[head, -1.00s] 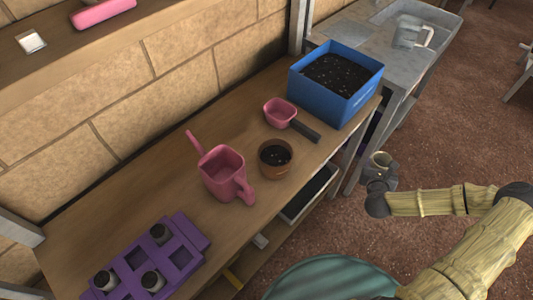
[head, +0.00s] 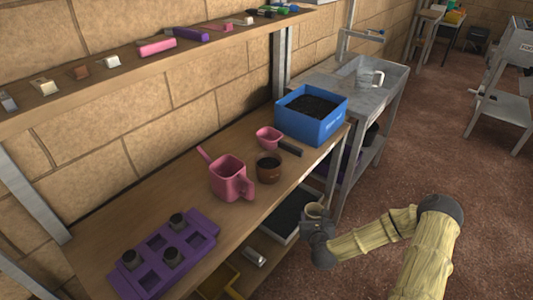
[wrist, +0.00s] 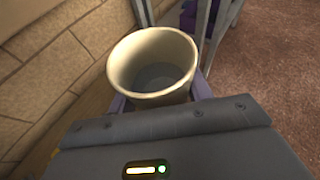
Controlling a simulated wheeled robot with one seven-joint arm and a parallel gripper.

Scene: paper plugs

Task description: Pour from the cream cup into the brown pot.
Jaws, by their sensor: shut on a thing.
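The cream cup (head: 314,209) is upright in my gripper (head: 317,222), held off the bench's front edge in the head view. In the wrist view the cup (wrist: 178,85) stands between the fingers of my gripper (wrist: 160,98), its open mouth showing a greyish inside; I cannot tell what it holds. The brown pot (head: 269,174) stands upright on the wooden bench near its front edge, with dark soil inside. The pot is up and left of the cup in the head view, clearly apart from it. The pot does not show in the wrist view.
A pink watering can (head: 229,178) stands just left of the pot. A pink scoop (head: 268,137) with a dark handle lies behind it. A blue box of soil (head: 311,126) is at the bench's right end, a purple tray (head: 185,260) at the left. A shelf (head: 150,60) runs above.

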